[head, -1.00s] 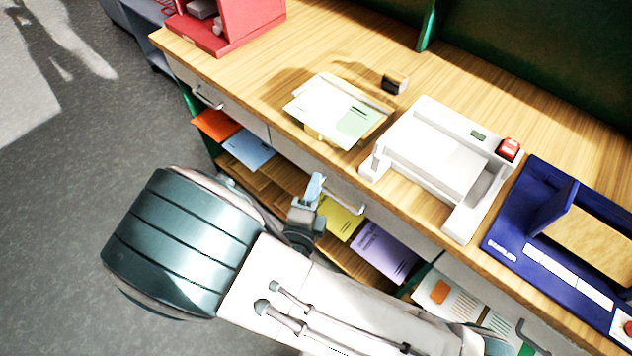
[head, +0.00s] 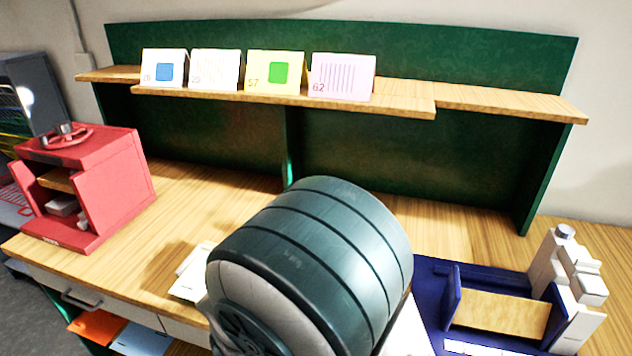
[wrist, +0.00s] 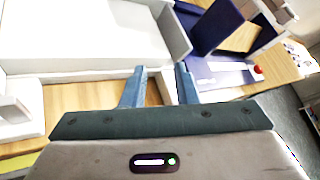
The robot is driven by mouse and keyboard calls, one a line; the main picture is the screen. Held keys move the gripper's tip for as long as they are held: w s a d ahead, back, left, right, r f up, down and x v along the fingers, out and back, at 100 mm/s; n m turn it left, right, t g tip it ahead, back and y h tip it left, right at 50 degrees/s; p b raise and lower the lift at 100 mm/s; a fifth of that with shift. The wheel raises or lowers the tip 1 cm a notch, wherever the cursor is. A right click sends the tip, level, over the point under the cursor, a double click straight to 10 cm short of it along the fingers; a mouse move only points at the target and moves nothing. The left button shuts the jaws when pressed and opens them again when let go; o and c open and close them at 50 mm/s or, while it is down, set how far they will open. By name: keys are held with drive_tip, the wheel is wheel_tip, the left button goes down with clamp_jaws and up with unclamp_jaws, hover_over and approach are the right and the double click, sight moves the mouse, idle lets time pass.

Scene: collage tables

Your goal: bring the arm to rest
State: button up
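My gripper (wrist: 161,76) shows in the wrist view with its two blue-grey fingers apart and nothing held between them. It points at the front edge of the wooden desk (wrist: 82,98), close to the white machine (wrist: 90,35). In the head view my arm's large dark green joint fills the lower middle.
A red box unit (head: 90,190) stands on the desk at left. A blue machine (head: 430,285) stands at right, beside white stacked parts (head: 575,270). Pale sheets (head: 190,275) lie partly behind my arm. Several cards stand on the raised shelf (head: 410,98). The desk's back middle is clear.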

drive_tip(key=s+d+r+m+g+y, duration=0.1)
drive_tip(key=s+d+m+g+y, duration=0.1)
drive_tip(key=d+m+g, duration=0.45)
drive_tip(key=s+d+r+m+g+y, duration=0.1)
drive_tip(key=s+d+r+m+g, duration=0.15)
drive_tip(key=m, duration=0.65)
wheel_tip(320, 180, up, 7)
drive_tip(key=s+d+m+t+y, duration=0.2)
drive_tip(key=m+y, duration=0.5)
drive_tip(key=m, duration=1)
drive_tip(key=shift+s+d+t, duration=0.3)
drive_tip(key=shift+s+t, duration=0.1)
drive_tip(key=shift+t, duration=0.3)
drive_tip(key=shift+r+m, duration=0.1)
drive_tip(key=shift+m, duration=0.15)
